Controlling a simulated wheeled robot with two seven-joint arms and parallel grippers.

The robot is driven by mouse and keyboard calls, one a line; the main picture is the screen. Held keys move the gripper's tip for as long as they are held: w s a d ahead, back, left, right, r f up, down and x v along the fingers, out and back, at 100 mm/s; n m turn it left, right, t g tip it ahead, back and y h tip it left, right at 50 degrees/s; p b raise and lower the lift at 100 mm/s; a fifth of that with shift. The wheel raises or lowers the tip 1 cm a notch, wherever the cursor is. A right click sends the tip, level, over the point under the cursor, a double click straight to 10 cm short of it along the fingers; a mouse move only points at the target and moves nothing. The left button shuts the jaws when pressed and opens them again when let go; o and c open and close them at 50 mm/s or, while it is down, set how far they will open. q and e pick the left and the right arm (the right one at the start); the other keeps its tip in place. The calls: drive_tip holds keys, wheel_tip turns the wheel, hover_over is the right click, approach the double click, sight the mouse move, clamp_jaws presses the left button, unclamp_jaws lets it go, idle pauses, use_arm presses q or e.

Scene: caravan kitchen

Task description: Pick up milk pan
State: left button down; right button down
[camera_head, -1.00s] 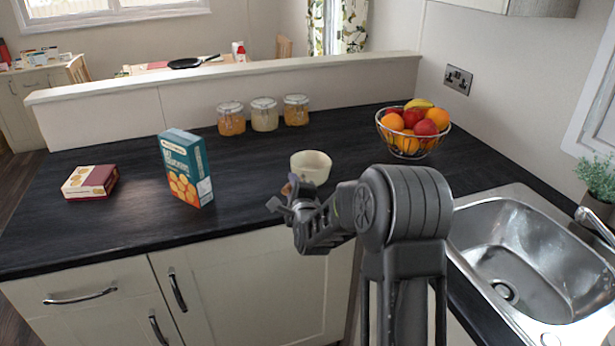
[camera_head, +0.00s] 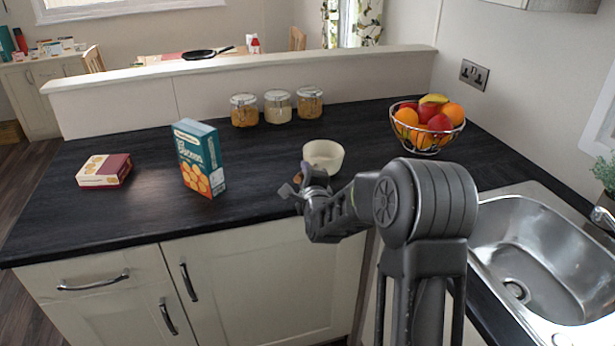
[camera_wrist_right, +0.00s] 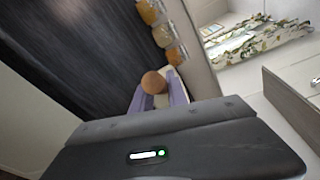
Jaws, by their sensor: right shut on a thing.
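The milk pan (camera_head: 324,156) is a small cream-coloured pan near the front edge of the dark worktop, right of the teal box. It looks upright. My right gripper (camera_head: 303,184) is at the pan's near side and partly hides it. In the right wrist view the round brown end of the pan's handle (camera_wrist_right: 153,82) sits between the two purple-grey fingers, which are shut on it. The cream pan body barely shows behind them. I cannot tell whether the pan's base touches the worktop. My left gripper is not in view.
A teal box (camera_head: 200,158) and a small red-and-cream box (camera_head: 104,171) stand to the left. Several lidded jars (camera_head: 278,106) line the back ledge (camera_head: 130,108). A wire fruit bowl (camera_head: 427,124) stands right of the pan, and a steel sink (camera_head: 540,255) is at the right.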

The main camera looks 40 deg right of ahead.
wheel_tip(320, 180, up, 9)
drive_tip(key=shift+f+b, duration=0.1)
drive_tip(key=shift+b, duration=0.25)
drive_tip(key=shift+d, duration=0.1)
idle(0.4)
